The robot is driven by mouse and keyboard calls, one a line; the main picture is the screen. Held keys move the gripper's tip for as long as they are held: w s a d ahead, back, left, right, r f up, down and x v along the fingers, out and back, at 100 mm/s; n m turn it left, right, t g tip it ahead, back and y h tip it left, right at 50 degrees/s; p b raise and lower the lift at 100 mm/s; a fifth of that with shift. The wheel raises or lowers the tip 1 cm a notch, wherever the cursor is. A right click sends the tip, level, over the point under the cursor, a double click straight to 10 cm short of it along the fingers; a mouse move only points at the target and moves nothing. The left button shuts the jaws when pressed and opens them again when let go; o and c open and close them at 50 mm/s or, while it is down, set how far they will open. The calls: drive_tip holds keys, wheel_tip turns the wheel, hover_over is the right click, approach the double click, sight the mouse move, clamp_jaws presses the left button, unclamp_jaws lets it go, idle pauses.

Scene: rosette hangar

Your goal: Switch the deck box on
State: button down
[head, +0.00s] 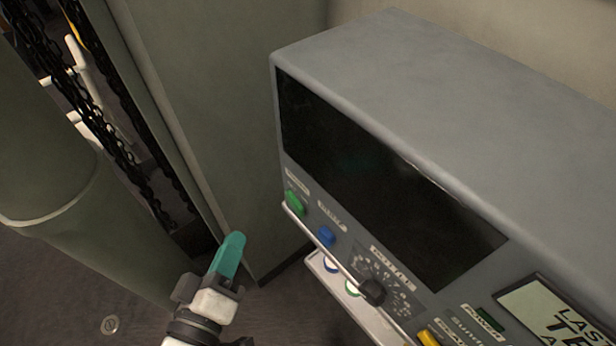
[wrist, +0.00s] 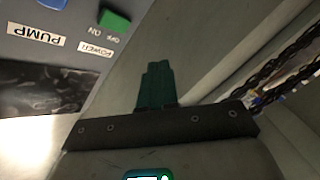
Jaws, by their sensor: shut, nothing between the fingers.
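The deck box (head: 430,75) is a grey console with a dark, blank screen (head: 370,180) on its sloped front. A green switch (head: 295,203) sits at the left end of its front panel. In the wrist view the green switch (wrist: 115,20) is at the top left, with a power label and off and on marks beside it. My gripper (head: 235,240) has teal fingers that are shut and empty. It is left of and below the green switch in the head view, apart from the box. In the wrist view the fingertips (wrist: 157,68) point at a plain surface.
A blue button (head: 326,236), a black knob (head: 372,292) and a yellow button (head: 428,337) line the panel. A thin rail (head: 330,258) runs along its front edge. A green-grey wall panel (head: 215,110), hanging chains (head: 125,130) and a thick column (head: 45,150) stand at left.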

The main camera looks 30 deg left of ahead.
drive_tip(key=shift+s+a+r, duration=0.1)
drive_tip(key=shift+a+r, duration=0.2)
drive_tip(key=shift+a, duration=0.25)
drive_tip(key=p, duration=0.2)
approach(287, 196)
drive_tip(key=w+a, duration=0.3)
drive_tip(key=shift+w+d+f, duration=0.2)
drive_tip(key=shift+w+d, duration=0.1)
drive_tip(key=shift+w, duration=0.1)
drive_tip(key=shift+w+d+f, duration=0.25)
drive_tip(key=shift+w, duration=0.2)
drive_tip(key=shift+b, duration=0.3)
idle(1.0)
drive_tip(key=shift+w+d, duration=0.25)
drive_tip(key=shift+w, duration=0.1)
